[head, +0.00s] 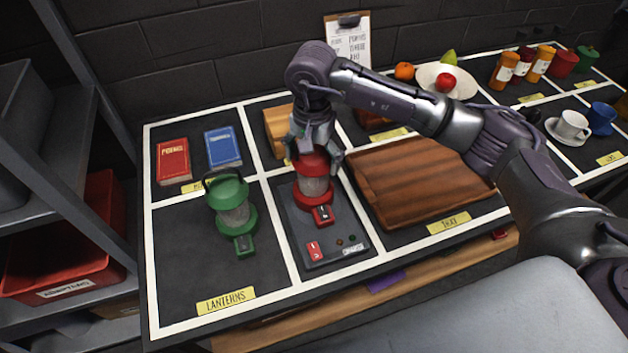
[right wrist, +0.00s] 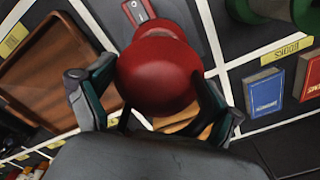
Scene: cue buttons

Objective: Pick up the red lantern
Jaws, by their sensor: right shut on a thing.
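The red lantern (head: 313,188) stands upright on a dark grey panel (head: 335,236) with small red buttons on it. My right gripper (head: 316,158) comes down from above and is shut on the lantern's red top. In the right wrist view the round red top of the lantern (right wrist: 158,75) sits between the two fingers of the gripper (right wrist: 155,100). I cannot tell whether the lantern's base touches the panel. My left gripper is not in view.
A green lantern (head: 233,204) stands to the left in the section labelled LANTERNS. A wooden tray (head: 418,182) lies to the right. Red and blue books (head: 223,147) lie behind the green lantern.

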